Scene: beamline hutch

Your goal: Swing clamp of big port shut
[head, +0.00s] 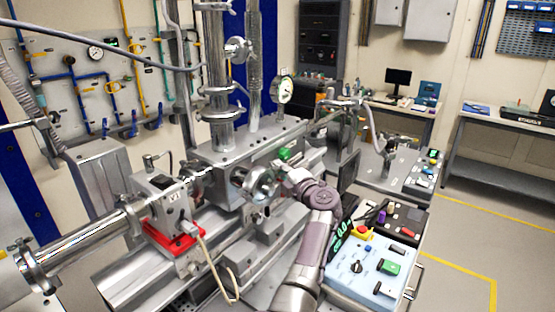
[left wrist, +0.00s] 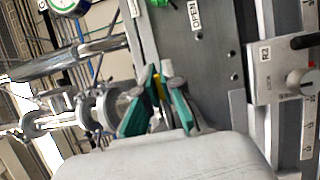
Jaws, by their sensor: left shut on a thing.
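The big port (head: 258,186) is a round metal flange on the front of the steel chamber (head: 225,165). My left gripper (head: 281,173) is right beside the port, its arm coming up from below. In the left wrist view, its green-padded fingers (left wrist: 159,78) are close together on a small yellow piece (left wrist: 157,88), which seems to be part of the clamp. Most of the clamp is hidden by the fingers, and I cannot tell how far it is swung. Round metal fittings (left wrist: 106,106) show left of the fingers. My right gripper is not in view.
A green knob (head: 285,153) is just above the gripper. A dark plate with an OPEN label (left wrist: 196,15) is close to the fingers. A valve on a red base (head: 172,236) and a loose cable (head: 210,265) are to the left. A control box (head: 365,268) stands at right.

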